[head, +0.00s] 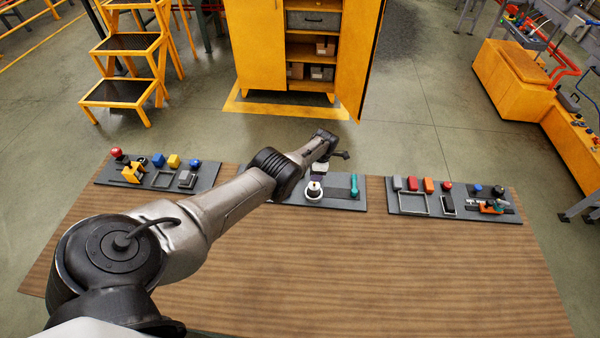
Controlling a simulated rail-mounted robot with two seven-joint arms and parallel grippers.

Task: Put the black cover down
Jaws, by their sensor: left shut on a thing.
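My left arm reaches from the lower left across the table to the middle board. My left gripper (325,150) is at its far end, above the back edge of that board. It is shut on a small dark thing that looks like the black cover (342,155), which sticks out to the right of the gripper. The fingers are small, and the wrist hides much of the grip. The middle board (351,205) carries a white round part (314,190) and a teal upright part (354,186). My right gripper is not in view.
The left board (205,183) holds red, blue and yellow parts and a grey block. The right board (430,211) holds coloured buttons, a black block (448,203) and an orange tool (490,208). The front of the wooden table (380,280) is clear. A yellow cabinet (258,45) stands behind.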

